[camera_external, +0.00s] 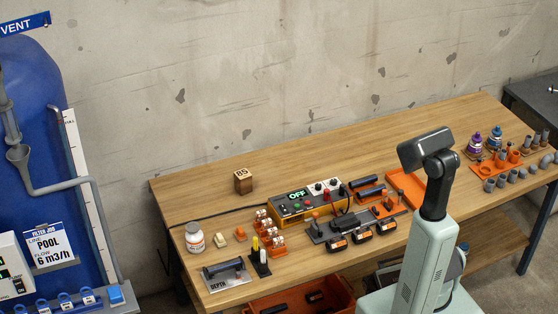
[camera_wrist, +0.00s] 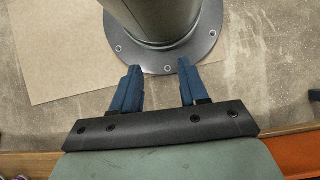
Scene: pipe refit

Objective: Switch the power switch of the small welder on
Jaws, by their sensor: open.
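The small welder appears to be the yellow-and-grey unit (camera_external: 292,211) on the workbench in the external view. Its lit display (camera_external: 298,195) reads OFF. Small red and green controls show on its front, but which one is the power switch is too small to tell. My gripper (camera_wrist: 160,68) is open and empty in the wrist view, its two blue fingers apart. It points down at a round grey flange of my own base, away from the welder. In the external view my arm stands at the bench's front right, and the fingers cannot be made out.
Around the welder are orange-and-white pieces (camera_external: 278,240), dark tools and a panel with white knobs (camera_external: 322,187). A block marked B5 (camera_external: 243,181) stands behind left, a white jar (camera_external: 194,237) at left. An orange tray (camera_external: 407,185) lies right.

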